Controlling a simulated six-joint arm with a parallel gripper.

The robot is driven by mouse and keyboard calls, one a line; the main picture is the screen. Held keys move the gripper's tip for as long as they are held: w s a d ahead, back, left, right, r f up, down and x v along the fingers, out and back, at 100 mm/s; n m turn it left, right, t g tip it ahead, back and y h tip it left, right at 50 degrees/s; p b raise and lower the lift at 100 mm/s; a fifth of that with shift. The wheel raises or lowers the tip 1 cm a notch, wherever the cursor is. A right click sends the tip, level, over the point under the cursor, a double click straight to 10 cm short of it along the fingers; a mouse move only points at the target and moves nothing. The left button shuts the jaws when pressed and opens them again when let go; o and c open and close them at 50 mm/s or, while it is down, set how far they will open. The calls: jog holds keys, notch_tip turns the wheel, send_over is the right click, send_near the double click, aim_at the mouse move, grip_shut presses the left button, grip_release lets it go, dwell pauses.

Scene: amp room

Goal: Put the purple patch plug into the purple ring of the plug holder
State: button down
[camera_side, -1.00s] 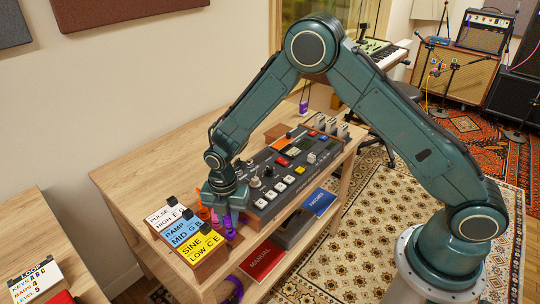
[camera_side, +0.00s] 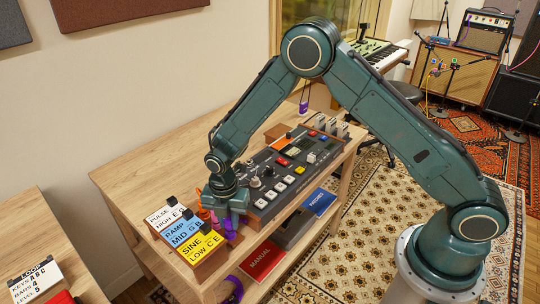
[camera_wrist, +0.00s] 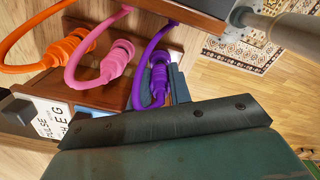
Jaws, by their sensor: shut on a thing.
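The purple patch plug (camera_wrist: 159,80) sits between the fingers of my gripper (camera_wrist: 174,84) in the wrist view, with its purple cable looping around it. In the side view my gripper (camera_side: 228,208) is low at the front edge of the table, shut on the purple plug (camera_side: 230,224), which shows just below it. A pink plug (camera_wrist: 115,62) and an orange plug (camera_wrist: 66,50) stand in a row beside it on a brown wooden piece (camera_wrist: 98,96), seemingly the plug holder.
Labelled blocks in white, blue and yellow (camera_side: 200,250) stand just left of my gripper. A control panel with knobs and buttons (camera_side: 290,165) lies close on the right. Red (camera_side: 262,260) and blue (camera_side: 320,202) cards lie lower, in front. The table's back left is clear.

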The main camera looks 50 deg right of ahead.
jog(key=shift+f, duration=0.45)
dwell(1.1)
jog(key=c, duration=0.8)
grip_release()
jog(key=shift+r, duration=0.15)
jog(key=shift+r, duration=3.4)
jog(key=shift+r, duration=0.1)
